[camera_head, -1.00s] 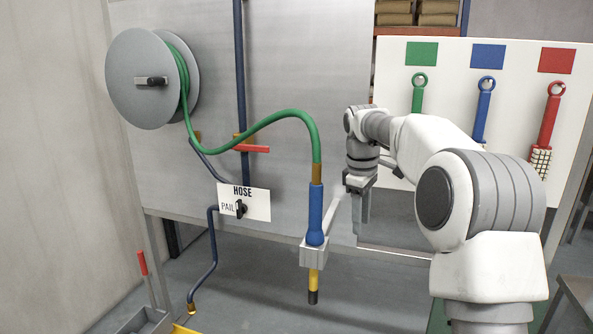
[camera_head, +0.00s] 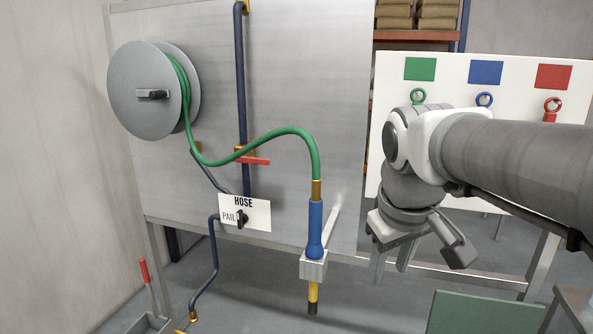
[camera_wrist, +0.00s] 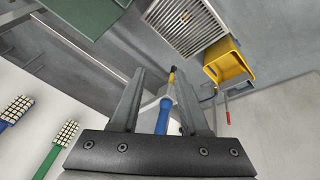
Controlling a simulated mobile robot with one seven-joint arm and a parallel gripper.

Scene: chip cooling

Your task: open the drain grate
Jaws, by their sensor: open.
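The drain grate (camera_wrist: 183,27) shows in the wrist view as a pale slatted panel set in the grey floor, at the top middle. I cannot tell from its slats whether it is lifted. It does not show in the head view. My gripper (camera_head: 391,262) hangs fingers down at the right of the hose holder in the head view. In the wrist view its fingers (camera_wrist: 160,78) are apart with nothing gripped between them. The grate lies beyond the fingertips, clear of them.
The blue hose nozzle (camera_head: 315,228) hangs in a grey bracket (camera_head: 313,266) left of my gripper. A yellow bin (camera_wrist: 228,62) stands beside the grate. A white board (camera_head: 515,95) holds coloured brushes behind my arm. A green panel (camera_head: 480,312) is low at right.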

